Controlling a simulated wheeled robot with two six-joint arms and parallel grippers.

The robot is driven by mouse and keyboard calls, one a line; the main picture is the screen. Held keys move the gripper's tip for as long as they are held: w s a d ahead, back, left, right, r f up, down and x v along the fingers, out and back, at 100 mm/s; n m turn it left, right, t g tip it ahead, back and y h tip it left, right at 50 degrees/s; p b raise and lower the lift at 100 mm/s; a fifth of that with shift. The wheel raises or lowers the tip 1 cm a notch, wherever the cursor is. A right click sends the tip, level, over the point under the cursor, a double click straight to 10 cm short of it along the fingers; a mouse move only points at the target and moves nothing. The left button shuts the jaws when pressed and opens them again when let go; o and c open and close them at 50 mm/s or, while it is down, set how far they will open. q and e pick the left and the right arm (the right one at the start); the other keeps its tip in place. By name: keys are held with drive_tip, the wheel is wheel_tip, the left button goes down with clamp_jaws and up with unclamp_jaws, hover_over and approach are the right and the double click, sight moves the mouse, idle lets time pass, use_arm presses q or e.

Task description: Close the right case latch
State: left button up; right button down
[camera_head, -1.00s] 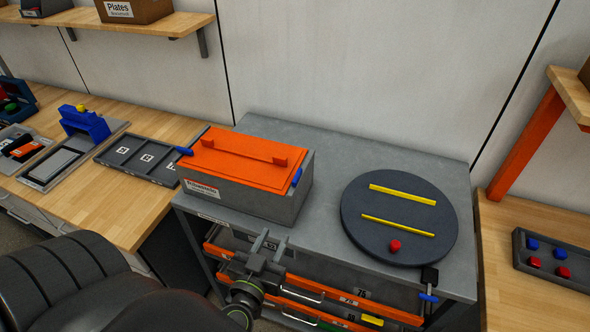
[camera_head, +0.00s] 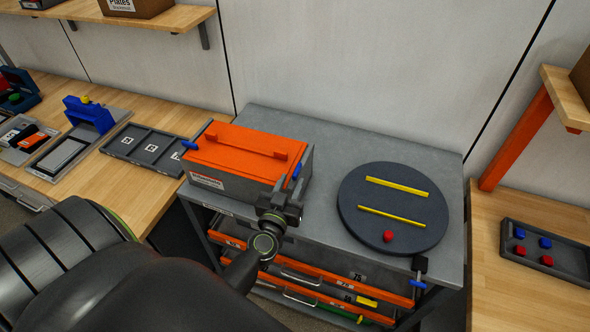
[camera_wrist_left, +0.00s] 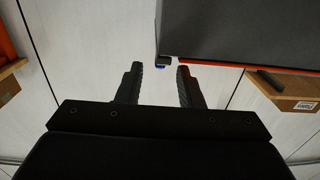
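The grey case (camera_head: 235,187) with its orange lid (camera_head: 245,150) stands on the left part of the grey bench top. The lid lies down on the case. The blue right latch (camera_head: 297,170) is at the case's right end, partly behind my gripper. A blue left latch (camera_head: 189,145) sticks out at the left end. My left gripper (camera_head: 292,186) is at the case's front right corner, close to the right latch. In the left wrist view its fingers (camera_wrist_left: 158,75) are apart and empty; a bit of blue (camera_wrist_left: 160,67) shows between them by the case wall. My right gripper is not seen.
A dark round turntable (camera_head: 393,223) with yellow bars and a red knob (camera_head: 388,236) stands to the right on the bench (camera_head: 325,215). Drawers with orange fronts (camera_head: 340,280) are below. Wooden side tables hold trays. The bench between case and turntable is clear.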

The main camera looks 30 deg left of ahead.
sight(294, 177)
use_arm(q)
drive_tip(key=shift+x, duration=2.15)
clamp_jaws()
